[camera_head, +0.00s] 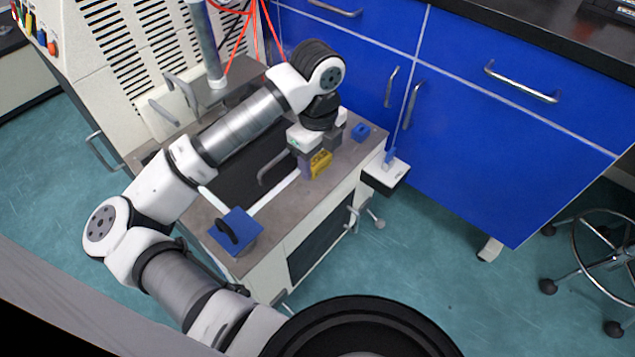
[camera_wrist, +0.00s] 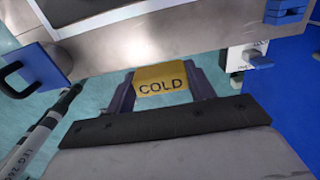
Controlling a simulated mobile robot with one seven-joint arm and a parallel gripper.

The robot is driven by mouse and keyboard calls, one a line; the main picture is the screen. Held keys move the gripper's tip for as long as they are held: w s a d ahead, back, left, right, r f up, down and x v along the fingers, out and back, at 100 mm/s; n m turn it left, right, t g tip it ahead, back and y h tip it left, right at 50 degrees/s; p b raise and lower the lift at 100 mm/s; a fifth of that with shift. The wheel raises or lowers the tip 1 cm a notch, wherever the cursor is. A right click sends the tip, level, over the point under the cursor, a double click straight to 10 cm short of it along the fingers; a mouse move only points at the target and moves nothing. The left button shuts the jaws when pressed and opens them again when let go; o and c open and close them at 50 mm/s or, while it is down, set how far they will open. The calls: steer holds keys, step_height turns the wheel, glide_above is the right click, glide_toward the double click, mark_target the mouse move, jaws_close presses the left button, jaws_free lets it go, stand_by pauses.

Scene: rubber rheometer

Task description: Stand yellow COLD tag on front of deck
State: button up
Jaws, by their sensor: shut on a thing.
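The yellow COLD tag (camera_head: 321,163) shows in the head view over the front part of the deck (camera_head: 345,165), below my wrist. In the wrist view the tag (camera_wrist: 161,80) sits between the two fingers of my gripper (camera_wrist: 163,88), with its black COLD lettering facing the camera. My gripper (camera_head: 312,163) is shut on the tag. In the wrist view the deck's front edge (camera_wrist: 130,62) runs behind and above the tag. I cannot tell whether the tag's lower edge touches the deck.
A blue block with a dark handle (camera_head: 235,232) is at the deck's left front corner. A small blue block (camera_head: 361,131) is at its right end. A white side shelf (camera_head: 385,175) holds another blue piece. Blue cabinets (camera_head: 470,130) stand behind, and a stool (camera_head: 590,265) is at right.

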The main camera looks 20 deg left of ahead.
mark_target(318, 158)
steer(key=shift+f+b, duration=0.7)
steer(key=shift+f, duration=2.9)
steer(key=shift+f, duration=0.15)
steer(key=o, duration=1)
step_height(318, 158, up, 12)
steer(key=p, duration=0.3)
steer(key=shift+r, duration=0.2)
